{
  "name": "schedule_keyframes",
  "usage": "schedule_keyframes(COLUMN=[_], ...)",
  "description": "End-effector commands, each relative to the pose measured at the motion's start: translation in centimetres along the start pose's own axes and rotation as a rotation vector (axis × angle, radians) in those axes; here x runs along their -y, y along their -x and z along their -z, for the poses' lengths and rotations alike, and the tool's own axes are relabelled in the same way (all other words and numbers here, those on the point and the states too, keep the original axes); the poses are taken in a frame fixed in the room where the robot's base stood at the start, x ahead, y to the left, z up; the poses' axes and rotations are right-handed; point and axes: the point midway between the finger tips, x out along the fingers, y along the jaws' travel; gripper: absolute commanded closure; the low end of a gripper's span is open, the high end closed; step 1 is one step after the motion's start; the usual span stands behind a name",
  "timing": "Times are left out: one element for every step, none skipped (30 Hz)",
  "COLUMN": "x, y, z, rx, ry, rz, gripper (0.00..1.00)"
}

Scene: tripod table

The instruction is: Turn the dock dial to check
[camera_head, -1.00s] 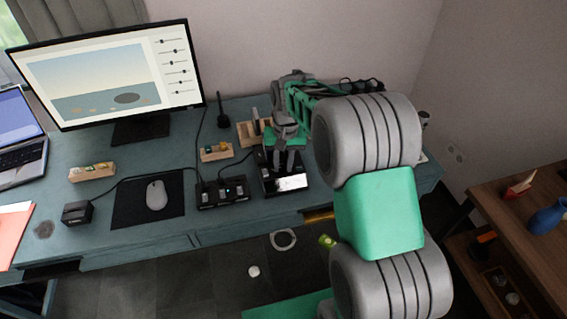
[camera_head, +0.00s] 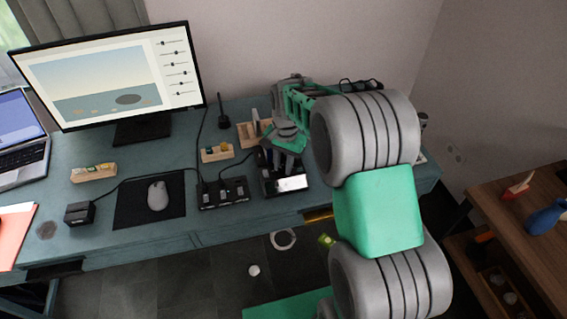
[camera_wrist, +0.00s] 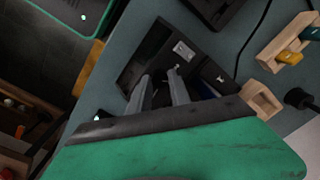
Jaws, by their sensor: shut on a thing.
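The dock (camera_head: 268,188) is a black box with a bright, pale panel (camera_head: 292,184) on the desk, right of the charger. My gripper (camera_head: 284,163) points down at the dock's top from above. In the wrist view, the dock (camera_wrist: 143,57) is dark, with a small white label (camera_wrist: 184,51). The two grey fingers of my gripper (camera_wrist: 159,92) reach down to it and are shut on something. I take it to be the dial, but the fingers and palm hide it. I cannot read the dial's setting.
A black charger (camera_head: 222,195) with several slots stands close left of the dock. A wooden holder (camera_head: 216,152) and a wooden stand (camera_head: 248,136) are behind. The mouse (camera_head: 157,196) lies on a black pad farther left. Cables cross the desk.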

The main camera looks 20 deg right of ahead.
Motion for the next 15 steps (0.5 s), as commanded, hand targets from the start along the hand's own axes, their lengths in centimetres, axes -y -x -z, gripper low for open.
schedule_keyframes(x=[0.03,0.03,0.03,0.04,0.04,0.04,0.04,0.04,0.04,0.05,0.05,0.07,0.08,0.09,0.09], y=[0.13,0.13,0.12,0.12,0.12,0.12,0.12,0.11,0.11,0.11,0.11,0.11,0.11,0.1,0.1], z=[0.03,0.03,0.03,0.03,0.02,0.02,0.02,0.02,0.01,0.01,0.01,0.0,0.0,0.0,-0.01], rx=[-0.004,-0.005,-0.007,-0.009,-0.01,-0.012,-0.013,-0.015,-0.017,-0.018,-0.019,-0.021,-0.023,-0.024,-0.026], ry=[-0.041,-0.07,-0.107,-0.136,-0.165,-0.203,-0.232,-0.26,-0.298,-0.326,-0.355,-0.392,-0.421,-0.449,-0.487], rz=[0.001,0.001,0.001,0.001,0.001,0.001,0.001,0.001,0.001,0.001,0.001,0.002,0.002,0.002,0.002], gripper=[1.0,1.0,1.0,1.0,1.0,1.0,1.0,1.0,1.0,1.0,1.0,1.0,1.0,1.0,1.0])
